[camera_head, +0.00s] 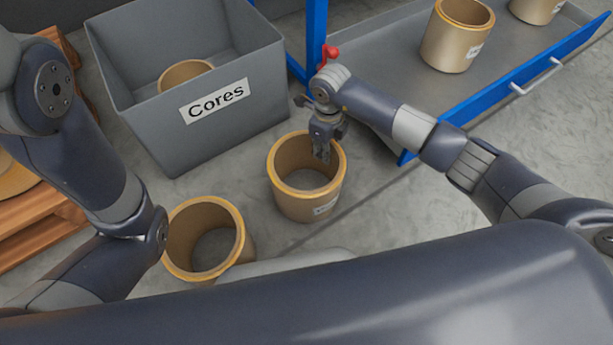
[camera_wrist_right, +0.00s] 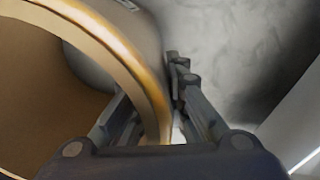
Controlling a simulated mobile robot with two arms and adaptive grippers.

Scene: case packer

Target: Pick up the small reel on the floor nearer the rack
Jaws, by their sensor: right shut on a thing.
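The small reel nearer the rack (camera_head: 306,203) is a tan ring with an orange rim and a white label on its side. It looks upright, on or close to the floor. My right gripper (camera_head: 322,150) is shut on its far right wall, one finger inside the ring and one outside. In the right wrist view the rim (camera_wrist_right: 135,65) runs between the fingers of my right gripper (camera_wrist_right: 160,125). My left arm enters at the left, but its gripper is not in view.
Another reel (camera_head: 167,250) stands on the floor to the left. A grey "Cores" box (camera_head: 235,125) holds one reel. The blue-edged rack drawer (camera_head: 510,95) at the upper right carries two reels. A wooden pallet (camera_head: 35,225) lies at the left edge.

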